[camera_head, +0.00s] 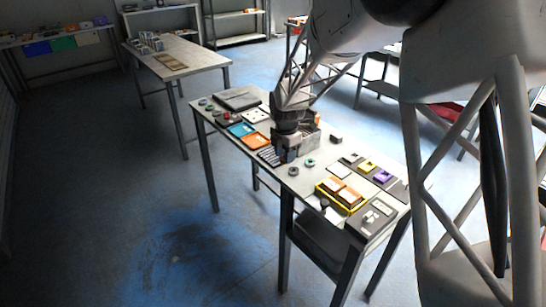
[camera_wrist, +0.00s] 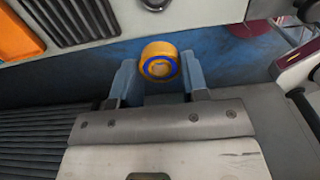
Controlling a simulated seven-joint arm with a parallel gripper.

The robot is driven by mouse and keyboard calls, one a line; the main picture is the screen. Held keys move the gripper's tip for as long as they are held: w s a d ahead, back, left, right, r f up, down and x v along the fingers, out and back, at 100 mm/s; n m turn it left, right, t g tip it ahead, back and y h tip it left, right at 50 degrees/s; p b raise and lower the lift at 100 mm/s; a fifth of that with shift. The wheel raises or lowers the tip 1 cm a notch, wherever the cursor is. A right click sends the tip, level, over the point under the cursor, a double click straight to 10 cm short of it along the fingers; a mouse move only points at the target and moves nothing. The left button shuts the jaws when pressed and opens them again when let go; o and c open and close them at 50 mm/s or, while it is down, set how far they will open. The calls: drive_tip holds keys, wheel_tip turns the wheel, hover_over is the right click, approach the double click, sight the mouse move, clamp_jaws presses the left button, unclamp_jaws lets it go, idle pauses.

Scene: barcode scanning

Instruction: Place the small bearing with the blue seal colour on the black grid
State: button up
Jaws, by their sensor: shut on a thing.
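My gripper (camera_wrist: 159,75) is shut on a small bearing (camera_wrist: 159,60) with a yellow-orange outer ring and a blue seal, held between its two fingertips in the wrist view. The black grid (camera_wrist: 72,16), a dark ribbed plate, lies at the upper left of the wrist view, apart from the bearing. In the head view the grid (camera_head: 268,156) is a striped patch on the table, just left of my gripper (camera_head: 284,157). The held bearing cannot be made out in the head view.
An orange tray (camera_head: 256,141) and a blue tray (camera_head: 240,129) lie beyond the grid. Two small round parts, one dark (camera_head: 293,171) and one greenish (camera_head: 310,162), stand right of my gripper. A yellow bin (camera_head: 341,194) is farther right on the table.

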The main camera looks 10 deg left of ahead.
drive_tip(key=s, duration=0.2)
drive_tip(key=s+f, duration=0.1)
drive_tip(key=s, duration=0.1)
drive_tip(key=shift+s+f, duration=0.1)
drive_tip(key=shift+s, duration=0.25)
drive_tip(key=shift+w+a, duration=0.1)
hover_over(273, 156)
drive_tip(key=shift+f, duration=0.75)
idle(0.4)
drive_tip(key=shift+f, duration=1.7)
drive_tip(key=shift+f, duration=0.15)
